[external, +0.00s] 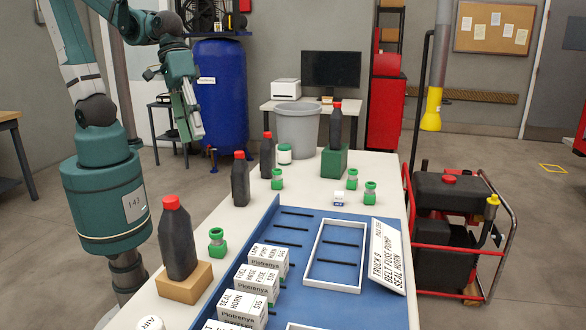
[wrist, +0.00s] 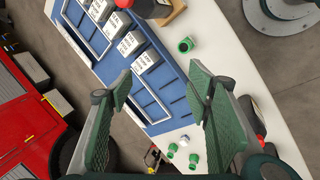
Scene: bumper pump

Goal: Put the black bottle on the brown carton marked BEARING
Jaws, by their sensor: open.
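Several black bottles with red caps show in the external view. One black bottle (external: 178,240) stands upright on a small brown carton (external: 186,283) at the table's front left. No BEARING mark is readable on it. Other bottles stand on the table's left edge (external: 240,182) and farther back (external: 267,157). Another bottle (external: 335,128) stands on a green block (external: 334,161). My gripper (external: 193,137) is open and empty, raised left of the table. In the wrist view, its spread fingers (wrist: 163,92) are above the table. The brown carton (wrist: 174,12) shows at the top, and a bottle is partly hidden behind the right finger.
A blue tray (external: 235,262) holds white labelled cartons (external: 268,258), a white-framed section and a sign (external: 387,256). Green-capped jars (external: 217,241) stand along the tray's left and back.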

